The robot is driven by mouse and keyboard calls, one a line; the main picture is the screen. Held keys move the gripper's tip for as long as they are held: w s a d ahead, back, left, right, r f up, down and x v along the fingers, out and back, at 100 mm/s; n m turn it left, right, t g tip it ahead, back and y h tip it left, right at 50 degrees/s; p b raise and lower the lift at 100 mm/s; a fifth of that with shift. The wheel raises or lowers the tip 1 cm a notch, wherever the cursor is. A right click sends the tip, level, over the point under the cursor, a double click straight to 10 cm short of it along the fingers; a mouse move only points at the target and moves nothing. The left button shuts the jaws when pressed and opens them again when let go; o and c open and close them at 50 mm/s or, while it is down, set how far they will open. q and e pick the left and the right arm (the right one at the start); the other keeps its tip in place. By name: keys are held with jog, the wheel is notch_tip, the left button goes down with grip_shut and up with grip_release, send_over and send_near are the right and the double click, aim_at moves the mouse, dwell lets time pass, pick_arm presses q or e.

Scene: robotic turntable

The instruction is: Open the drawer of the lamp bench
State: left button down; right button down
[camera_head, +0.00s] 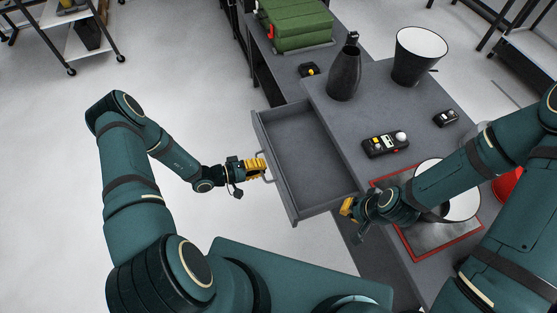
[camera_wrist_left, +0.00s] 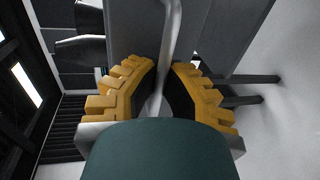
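The grey drawer (camera_head: 308,157) of the lamp bench (camera_head: 345,108) stands pulled out to the left, and its inside looks empty. Its bar handle (camera_head: 265,166) is on the drawer's left front. My left gripper (camera_head: 262,168) is at this handle. In the left wrist view the metal handle (camera_wrist_left: 172,45) runs between the yellow fingers of the left gripper (camera_wrist_left: 165,85), which are close around it; whether they press on it is hard to see. My right gripper (camera_head: 347,207) is near the drawer's lower right corner, and its finger opening is unclear.
On the bench stand a dark bottle (camera_head: 345,72), a black lamp shade (camera_head: 418,56), a light meter (camera_head: 385,144) and a small device (camera_head: 446,117). A red-edged mat (camera_head: 436,252) with a white-lined shade lies near my right arm. The floor left of the drawer is clear.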

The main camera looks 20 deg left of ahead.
pick_arm(q)
jog(key=shift+f+v, duration=0.25)
jog(key=shift+v, duration=0.85)
jog(key=c, duration=1.1)
grip_release()
jog(key=shift+o, duration=0.2)
jog(key=v, duration=1.2)
jog(key=shift+s+a, duration=0.1)
